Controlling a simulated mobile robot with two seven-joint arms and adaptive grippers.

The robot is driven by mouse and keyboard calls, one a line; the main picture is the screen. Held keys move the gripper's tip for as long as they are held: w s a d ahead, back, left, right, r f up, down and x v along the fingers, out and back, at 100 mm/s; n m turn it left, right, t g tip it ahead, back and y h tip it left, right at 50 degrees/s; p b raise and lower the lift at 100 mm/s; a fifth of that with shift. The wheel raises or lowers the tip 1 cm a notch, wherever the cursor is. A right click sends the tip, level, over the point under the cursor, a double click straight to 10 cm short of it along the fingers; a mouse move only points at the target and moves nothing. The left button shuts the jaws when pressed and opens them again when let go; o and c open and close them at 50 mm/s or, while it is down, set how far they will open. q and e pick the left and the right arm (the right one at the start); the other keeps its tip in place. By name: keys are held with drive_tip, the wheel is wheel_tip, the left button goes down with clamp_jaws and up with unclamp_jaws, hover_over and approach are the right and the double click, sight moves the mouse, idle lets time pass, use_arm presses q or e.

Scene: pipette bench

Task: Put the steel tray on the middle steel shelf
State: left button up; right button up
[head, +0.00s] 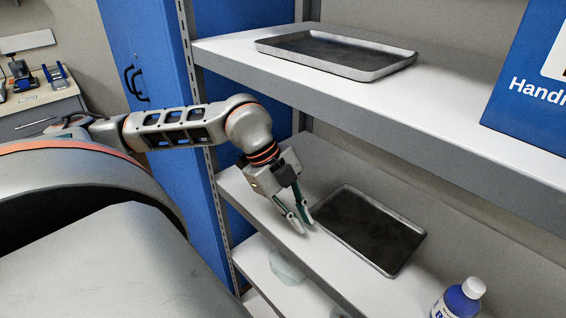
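A steel tray (372,226) with a dark inner face lies on the white-topped steel shelf (262,216) below the uppermost one in view. A second, similar steel tray (336,55) lies on that upper shelf (232,47). My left gripper (304,227) points down at the left end of the lower tray. Its two fingers are parted, with a narrow gap between them and nothing visible in it. The fingertips are close to the tray's left rim; I cannot tell whether they touch it. My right gripper is out of view.
A blue box (533,85) stands on the upper shelf at the right. A bottle with blue contents (460,300) is at the lower right. A clear rounded item (286,268) sits on a lower shelf. A slotted upright (189,65) and blue cabinet (150,60) border the left.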

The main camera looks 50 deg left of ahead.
use_arm(q)
drive_tip(key=shift+s+a+f, duration=0.15)
drive_tip(key=shift+s+a, duration=0.15)
drive_tip(key=shift+a, duration=0.25)
drive_tip(key=shift+s+a, duration=0.2)
drive_tip(key=shift+a, duration=0.05)
drive_tip(key=shift+s+a+r+p, duration=0.25)
drive_tip(key=shift+s+a+p, duration=0.15)
drive_tip(key=shift+a+p, duration=0.35)
drive_tip(key=shift+s+a+p, duration=0.15)
drive_tip(key=shift+a+p, duration=0.2)
drive_tip(key=shift+f, duration=0.1)
